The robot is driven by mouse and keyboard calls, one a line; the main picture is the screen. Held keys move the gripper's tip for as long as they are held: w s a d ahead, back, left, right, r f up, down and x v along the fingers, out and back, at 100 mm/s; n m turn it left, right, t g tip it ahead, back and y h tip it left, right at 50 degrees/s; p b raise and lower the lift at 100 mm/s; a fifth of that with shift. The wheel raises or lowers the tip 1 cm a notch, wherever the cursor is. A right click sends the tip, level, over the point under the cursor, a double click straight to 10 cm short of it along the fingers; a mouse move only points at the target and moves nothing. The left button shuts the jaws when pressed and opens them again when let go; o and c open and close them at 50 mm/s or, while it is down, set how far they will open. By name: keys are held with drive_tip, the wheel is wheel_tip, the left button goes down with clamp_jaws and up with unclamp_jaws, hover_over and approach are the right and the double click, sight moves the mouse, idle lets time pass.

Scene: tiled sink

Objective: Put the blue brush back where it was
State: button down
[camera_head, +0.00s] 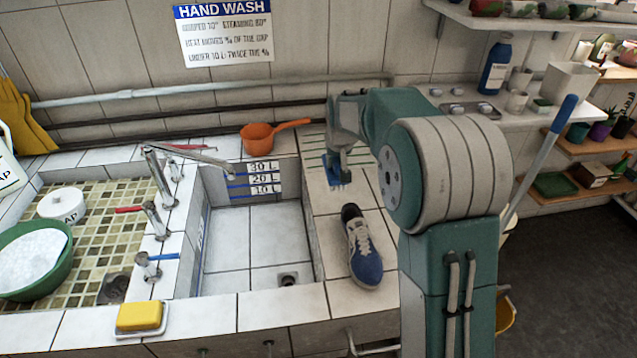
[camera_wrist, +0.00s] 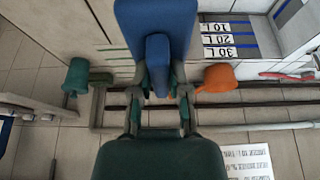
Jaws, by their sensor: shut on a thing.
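My gripper (camera_head: 338,160) points down over the tiled ledge right of the sink basin. It is shut on the blue brush (camera_head: 335,178), whose lower part shows under the fingers. In the wrist view the blue brush (camera_wrist: 150,25) fills the top middle, between the two fingers of my gripper (camera_wrist: 158,88). The brush is at or just above the ledge; I cannot tell if it touches. Its far end is cut off in the wrist view.
A blue and white shoe (camera_head: 361,248) stands on the ledge in front of the gripper. An orange dipper (camera_head: 262,137) lies behind the basin (camera_head: 250,240). Dark pipes (camera_head: 220,122) run along the wall. A yellow sponge (camera_head: 140,316) sits at front left.

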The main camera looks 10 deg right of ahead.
drive_tip(key=shift+w+a+f, duration=0.25)
drive_tip(key=shift+w, duration=0.35)
drive_tip(key=shift+w+a+f, duration=0.2)
drive_tip(key=shift+w+f, duration=0.05)
drive_tip(key=shift+w, duration=0.3)
drive_tip(key=w+f, duration=0.3)
drive_tip(key=w, duration=0.1)
drive_tip(key=w+d+f, duration=0.1)
drive_tip(key=w+f, duration=0.2)
drive_tip(key=w, duration=0.1)
drive_tip(key=w+f, duration=0.3)
drive_tip(key=w, duration=0.1)
drive_tip(key=shift+w+d, duration=0.1)
drive_tip(key=shift+d, duration=0.3)
drive_tip(key=f, duration=0.3)
drive_tip(key=shift+a+f, duration=0.1)
drive_tip(key=shift+a, duration=0.6)
drive_tip(key=shift+d+f, duration=0.25)
drive_tip(key=shift+d, duration=0.15)
drive_tip(key=c, duration=0.7)
unclamp_jaws()
drive_tip(key=shift+d, duration=0.1)
drive_tip(key=shift+o, duration=0.4)
drive_tip(key=shift+f, duration=0.1)
